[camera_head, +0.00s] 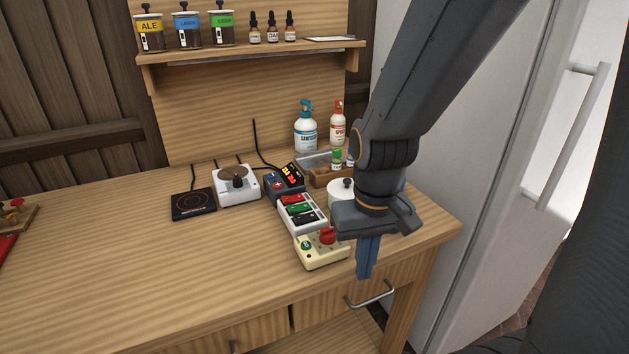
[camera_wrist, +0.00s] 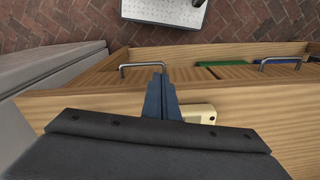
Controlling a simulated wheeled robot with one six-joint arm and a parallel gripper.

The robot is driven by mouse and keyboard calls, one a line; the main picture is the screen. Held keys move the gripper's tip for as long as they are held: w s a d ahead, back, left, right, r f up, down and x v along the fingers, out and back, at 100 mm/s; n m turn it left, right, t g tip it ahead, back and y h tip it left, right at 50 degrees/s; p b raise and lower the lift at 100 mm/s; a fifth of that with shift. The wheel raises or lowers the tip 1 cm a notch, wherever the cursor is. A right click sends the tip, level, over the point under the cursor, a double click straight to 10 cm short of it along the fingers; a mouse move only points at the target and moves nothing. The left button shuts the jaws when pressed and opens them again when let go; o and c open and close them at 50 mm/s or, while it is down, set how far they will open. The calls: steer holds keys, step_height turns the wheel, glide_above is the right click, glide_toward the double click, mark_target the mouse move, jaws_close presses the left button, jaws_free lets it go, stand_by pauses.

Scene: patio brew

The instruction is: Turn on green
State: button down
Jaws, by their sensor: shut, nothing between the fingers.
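A white switch box (camera_head: 307,226) on the bench carries a red rocker and green rockers (camera_head: 300,210). In front of it a cream control box (camera_head: 324,253) has a green button (camera_head: 306,245) at left and a red knob (camera_head: 327,236) at right. My gripper (camera_head: 366,274) is shut and empty, pointing down to the right of the cream box near the bench's front edge. In the wrist view my gripper (camera_wrist: 162,88) also shows its fingers together, with part of the cream box (camera_wrist: 198,112) beside them; its controls are hidden there.
A burner plate (camera_head: 194,204), a white device with a dial (camera_head: 238,186) and a dark display unit (camera_head: 284,181) stand behind and left. A white lidded pot (camera_head: 341,192) is partly behind my arm. A drawer handle (camera_head: 370,294) juts out below.

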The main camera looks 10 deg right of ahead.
steer(key=shift+a, duration=0.1)
steer(key=shift+t, duration=0.9)
steer(key=w+r+p, duration=0.2)
steer(key=r, duration=0.1)
steer(key=w+r+p, duration=0.2)
steer(key=w+r, duration=0.1)
steer(key=w+r+p, duration=0.2)
steer(key=r, duration=0.1)
steer(key=shift+w+a+r, duration=0.3)
steer(key=shift+a, duration=0.1)
steer(key=w+a+r+n+g, duration=0.1)
steer(key=w+a+r, duration=0.25)
steer(key=w, duration=0.25)
step_height(320, 180, up, 6)
steer(key=n+g+y, duration=0.1)
glide_above(291, 208)
steer(key=d, duration=0.2)
steer(key=shift+w, duration=0.25)
steer(key=f+p, duration=0.1)
steer(key=f, duration=0.3)
steer(key=a+f+p, duration=0.1)
steer(key=f, duration=0.4)
steer(key=f+p, duration=0.1)
steer(key=f, duration=0.4)
steer(key=shift+s+a, duration=0.15)
steer(key=shift+a, duration=0.15)
